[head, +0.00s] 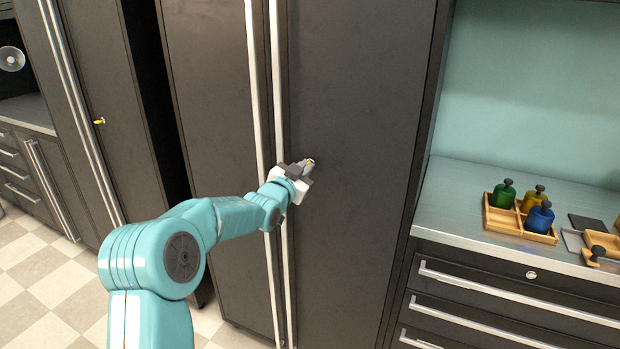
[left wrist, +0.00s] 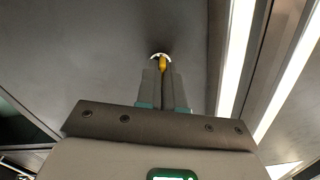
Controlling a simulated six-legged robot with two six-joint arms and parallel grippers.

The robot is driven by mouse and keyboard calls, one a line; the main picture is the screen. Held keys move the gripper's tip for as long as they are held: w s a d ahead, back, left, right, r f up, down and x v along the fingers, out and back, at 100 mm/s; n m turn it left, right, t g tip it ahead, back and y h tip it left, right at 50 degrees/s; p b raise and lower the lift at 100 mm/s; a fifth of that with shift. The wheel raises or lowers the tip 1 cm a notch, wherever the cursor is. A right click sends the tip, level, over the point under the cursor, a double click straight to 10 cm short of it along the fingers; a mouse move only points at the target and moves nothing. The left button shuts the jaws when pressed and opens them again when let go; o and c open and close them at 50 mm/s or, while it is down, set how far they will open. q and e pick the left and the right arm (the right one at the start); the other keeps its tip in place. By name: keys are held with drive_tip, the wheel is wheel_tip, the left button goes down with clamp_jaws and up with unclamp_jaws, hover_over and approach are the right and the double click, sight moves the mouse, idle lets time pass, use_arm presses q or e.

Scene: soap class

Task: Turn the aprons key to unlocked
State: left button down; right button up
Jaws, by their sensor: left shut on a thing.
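A dark cupboard door (head: 350,80) with a long pale vertical handle (head: 282,80) stands in the middle of the head view. My left gripper (head: 306,167) is at this door, just right of the handle. It is shut on a small yellow key (left wrist: 162,63), which sits in a round pale lock (left wrist: 160,56) on the door face in the left wrist view. The fingers hide most of the key, and I cannot read how far it is turned. No label shows. My right gripper is not in view.
Another cupboard at the left has a yellow key (head: 100,122) in its door. At the right, a counter (head: 455,205) bears a wooden tray (head: 505,222) with green, yellow and blue bottles. Drawers with long handles lie below it. Checkered floor shows at lower left.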

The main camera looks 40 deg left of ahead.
use_arm(q)
drive_tip(key=m+b, duration=1.1)
drive_tip(key=m, duration=0.2)
drive_tip(key=shift+w+d+f, duration=0.1)
drive_tip(key=shift+m, duration=0.5)
drive_tip(key=c, duration=1.3)
unclamp_jaws()
drive_tip(key=shift+d, duration=0.1)
drive_tip(key=shift+o, duration=0.2)
